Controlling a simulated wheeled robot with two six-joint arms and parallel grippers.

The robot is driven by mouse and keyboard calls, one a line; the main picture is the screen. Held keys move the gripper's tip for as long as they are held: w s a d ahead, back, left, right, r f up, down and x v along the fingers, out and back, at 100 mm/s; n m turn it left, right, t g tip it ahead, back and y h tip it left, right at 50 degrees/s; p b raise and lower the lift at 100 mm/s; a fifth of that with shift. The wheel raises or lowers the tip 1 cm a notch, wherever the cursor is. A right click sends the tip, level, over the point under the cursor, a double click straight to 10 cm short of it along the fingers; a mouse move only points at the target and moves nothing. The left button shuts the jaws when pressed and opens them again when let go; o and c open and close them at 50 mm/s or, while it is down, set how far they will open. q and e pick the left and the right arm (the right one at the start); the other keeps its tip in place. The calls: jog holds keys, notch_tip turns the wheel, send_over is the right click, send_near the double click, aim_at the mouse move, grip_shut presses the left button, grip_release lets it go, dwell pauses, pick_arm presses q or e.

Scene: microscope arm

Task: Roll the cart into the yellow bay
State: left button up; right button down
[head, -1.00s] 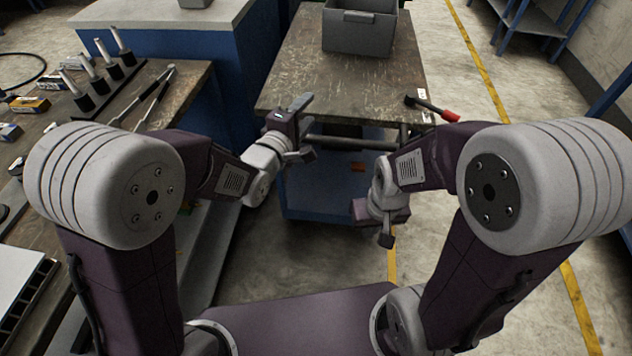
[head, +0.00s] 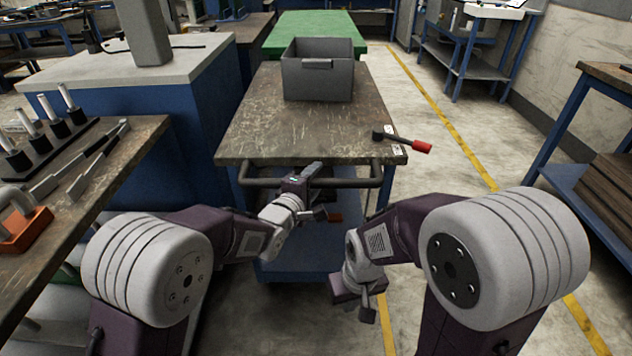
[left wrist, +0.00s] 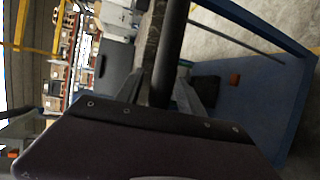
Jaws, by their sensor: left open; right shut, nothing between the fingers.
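The cart has a worn dark top (head: 290,130), a blue lower shelf (head: 300,262) and a dark handle bar (head: 345,183) across its near end. The lower shelf also shows in the left wrist view (left wrist: 265,95). My left gripper (head: 315,190) is open at the handle's middle. In the left wrist view the bar (left wrist: 168,55) runs between the spread fingers. My right gripper (head: 362,300) is shut and empty, lower and to the right, apart from the handle. Yellow floor lines (head: 450,122) run right of the cart; no closed bay outline shows.
A grey bin (head: 318,80) and a red-handled tool (head: 402,140) sit on the cart; the tool overhangs its right edge. A blue cabinet (head: 212,112) stands close on the left, a green-topped table (head: 312,30) beyond. The floor right of the cart is clear.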

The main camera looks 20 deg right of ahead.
pick_arm(q)
jog(key=shift+w, duration=0.2)
grip_shut()
jog(key=shift+d+r, duration=0.1)
jog(key=shift+r, duration=0.05)
dwell(1.2)
